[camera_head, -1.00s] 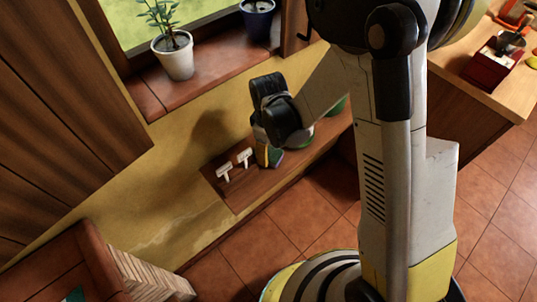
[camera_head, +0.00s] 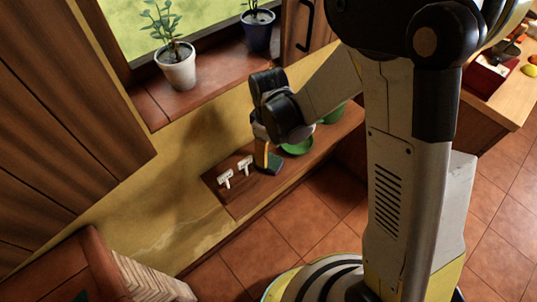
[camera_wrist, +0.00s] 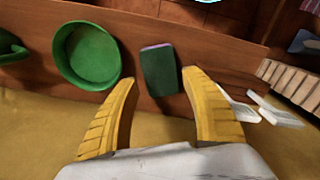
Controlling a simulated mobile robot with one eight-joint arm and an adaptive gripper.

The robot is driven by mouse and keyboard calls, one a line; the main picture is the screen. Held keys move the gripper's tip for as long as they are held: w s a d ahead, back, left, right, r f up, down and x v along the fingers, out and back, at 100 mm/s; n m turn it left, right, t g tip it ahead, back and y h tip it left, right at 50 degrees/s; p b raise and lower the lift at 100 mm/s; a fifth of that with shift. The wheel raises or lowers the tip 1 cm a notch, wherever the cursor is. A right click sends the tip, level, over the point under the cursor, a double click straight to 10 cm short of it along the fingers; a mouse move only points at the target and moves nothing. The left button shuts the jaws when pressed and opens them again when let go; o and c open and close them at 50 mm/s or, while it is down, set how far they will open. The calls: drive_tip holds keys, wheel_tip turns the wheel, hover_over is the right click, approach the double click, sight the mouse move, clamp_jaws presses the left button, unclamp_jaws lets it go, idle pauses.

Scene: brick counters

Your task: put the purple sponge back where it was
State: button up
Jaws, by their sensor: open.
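The sponge, with a dark green face and a thin purple edge, lies on the wooden shelf in the wrist view (camera_wrist: 160,72). In the head view it is a small dark green block (camera_head: 274,165) beside my fingertips. My gripper (camera_wrist: 160,82) is open, with its two yellow fingers apart and the near end of the sponge between or just beyond their tips. I cannot tell the height gap. In the head view my gripper (camera_head: 263,160) points down at the shelf and nothing is seen held in it.
A round green bowl (camera_wrist: 87,56) stands left of the sponge in the wrist view. Two white T-shaped things (camera_head: 225,178) (camera_head: 245,165) lie on the shelf (camera_head: 225,194) on the other side. The yellow wall (camera_head: 150,215) runs close behind the shelf.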

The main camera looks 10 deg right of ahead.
sight(269, 160)
drive_tip(key=s+d+r+m+t+p, duration=0.1)
drive_tip(key=s+d+r+m+t, duration=0.2)
drive_tip(key=r, duration=0.7)
drive_tip(key=s+d+r+m+p, duration=0.1)
drive_tip(key=d+r+m, duration=0.25)
drive_tip(key=r, duration=0.65)
drive_tip(key=s+d+r+m+t, duration=0.4)
drive_tip(key=s+d+r+m, duration=0.1)
drive_tip(key=s+d, duration=0.2)
drive_tip(key=shift+w+a, duration=0.1)
